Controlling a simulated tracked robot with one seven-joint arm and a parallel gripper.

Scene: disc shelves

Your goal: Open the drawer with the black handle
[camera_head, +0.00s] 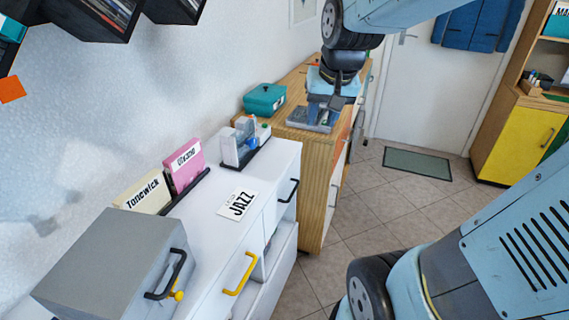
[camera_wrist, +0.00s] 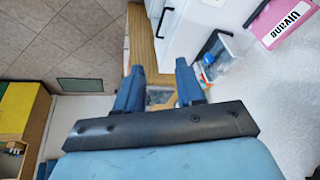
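The white cabinet (camera_head: 283,158) on the left has a drawer front with a black bar handle (camera_head: 288,190) at its far end. A yellow handle (camera_head: 240,273) sits nearer on the same cabinet. In the wrist view the black handle (camera_wrist: 163,22) shows near the top edge, beyond my fingers. My gripper (camera_head: 322,112) hangs over the wooden cabinet behind the white one, well apart from the black handle. In the wrist view my gripper (camera_wrist: 160,82) has its two blue fingers spread with nothing held between them. The drawer looks shut.
A grey box (camera_head: 108,258) with its own black handle stands at the near end of the cabinet top. Bookends, a JAZZ card (camera_head: 238,205) and a clear container (camera_head: 240,143) also stand there. A teal box (camera_head: 264,99) sits on the wooden cabinet (camera_head: 270,132). Tiled floor lies right.

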